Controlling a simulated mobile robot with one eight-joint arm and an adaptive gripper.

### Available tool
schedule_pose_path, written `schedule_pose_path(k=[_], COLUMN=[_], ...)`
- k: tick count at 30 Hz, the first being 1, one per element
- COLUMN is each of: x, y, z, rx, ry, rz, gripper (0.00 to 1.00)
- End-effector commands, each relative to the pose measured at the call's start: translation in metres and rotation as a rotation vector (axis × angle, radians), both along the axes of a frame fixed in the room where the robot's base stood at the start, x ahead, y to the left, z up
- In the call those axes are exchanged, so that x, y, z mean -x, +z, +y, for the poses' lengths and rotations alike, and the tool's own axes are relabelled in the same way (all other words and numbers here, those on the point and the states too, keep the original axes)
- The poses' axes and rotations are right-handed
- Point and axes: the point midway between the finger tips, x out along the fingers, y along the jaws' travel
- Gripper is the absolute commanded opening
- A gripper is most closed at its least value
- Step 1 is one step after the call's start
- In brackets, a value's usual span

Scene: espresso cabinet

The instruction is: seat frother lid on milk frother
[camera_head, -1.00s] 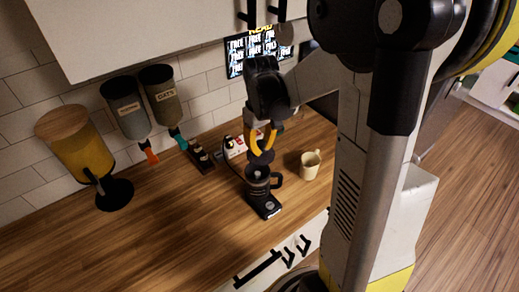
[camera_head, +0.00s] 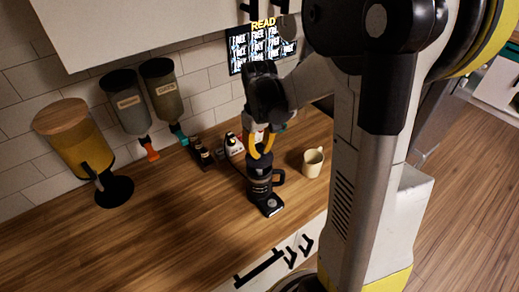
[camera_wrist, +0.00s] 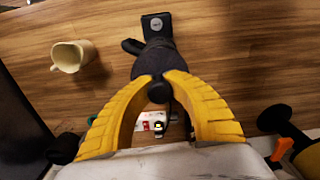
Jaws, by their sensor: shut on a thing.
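The milk frother (camera_head: 261,186) is a black jug with a side handle, upright on its black base on the wooden counter. In the wrist view its base (camera_wrist: 156,24) shows at the top. The dark frother lid (camera_head: 259,161) is at the jug's mouth, with no clear gap between them; whether it sits level is too small to tell. My gripper (camera_head: 261,149) is above the jug, its yellow fingers shut on the lid's black knob. In the wrist view my gripper (camera_wrist: 160,86) pinches the knob over the lid (camera_wrist: 152,64), which hides the jug's mouth.
A cream mug (camera_head: 313,162) stands right of the frother. Small dark bottles (camera_head: 203,153) and a red-and-white item (camera_head: 234,145) are behind it. Two wall dispensers (camera_head: 124,100) and a yellow dispenser (camera_head: 78,140) are at the left. The front-left counter is clear.

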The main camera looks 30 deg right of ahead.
Motion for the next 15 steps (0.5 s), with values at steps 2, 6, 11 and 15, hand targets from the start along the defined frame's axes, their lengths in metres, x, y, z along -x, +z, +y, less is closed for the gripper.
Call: schedule_pose_path(k=[2,6,11,15], x=[0.000,0.000,0.000,0.000], y=[-0.012,-0.022,-0.025,-0.024], z=[0.000,0.000,0.000,0.000], rx=[0.000,0.000,0.000,0.000], ry=[0.000,0.000,0.000,0.000], rz=[0.000,0.000,0.000,0.000], gripper=[0.00,0.00,0.00,0.00])
